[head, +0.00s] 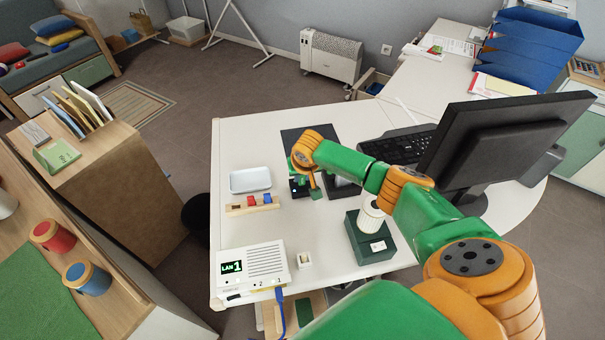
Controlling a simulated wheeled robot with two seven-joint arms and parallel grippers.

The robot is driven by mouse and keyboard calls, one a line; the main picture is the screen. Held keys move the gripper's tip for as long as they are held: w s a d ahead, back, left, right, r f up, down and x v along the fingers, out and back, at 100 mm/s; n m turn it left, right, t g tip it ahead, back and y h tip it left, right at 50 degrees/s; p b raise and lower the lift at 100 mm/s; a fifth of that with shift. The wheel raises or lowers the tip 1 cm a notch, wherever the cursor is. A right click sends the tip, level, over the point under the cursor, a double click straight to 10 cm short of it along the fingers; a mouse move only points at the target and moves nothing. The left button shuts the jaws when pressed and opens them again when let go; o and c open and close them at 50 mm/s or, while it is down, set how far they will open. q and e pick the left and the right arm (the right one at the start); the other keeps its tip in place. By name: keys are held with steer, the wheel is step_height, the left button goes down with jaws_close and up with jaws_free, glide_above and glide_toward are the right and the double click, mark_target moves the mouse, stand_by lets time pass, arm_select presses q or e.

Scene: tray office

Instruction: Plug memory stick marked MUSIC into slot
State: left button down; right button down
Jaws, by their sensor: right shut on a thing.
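My right gripper (314,187) reaches in over the white desk, above the dark mat behind the wooden rack. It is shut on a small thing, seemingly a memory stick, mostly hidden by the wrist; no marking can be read. A wooden rack (239,209) holds a red stick (251,201) and a blue stick (267,199), whose labels are too small to read. Dark blocks (340,188) stand beside and below the gripper; I cannot tell which has the slot or whether the held thing touches it. My left gripper is out of view.
A white tray (250,181) lies behind the rack. A white LAN box (266,262) with a blue cable (281,312) stands at the front left. A dark green box (371,248) stands beneath my arm. A monitor (500,133) and keyboard (400,147) are at right.

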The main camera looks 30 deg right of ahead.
stand_by(0.3)
steer(key=c, duration=0.7)
jaws_free()
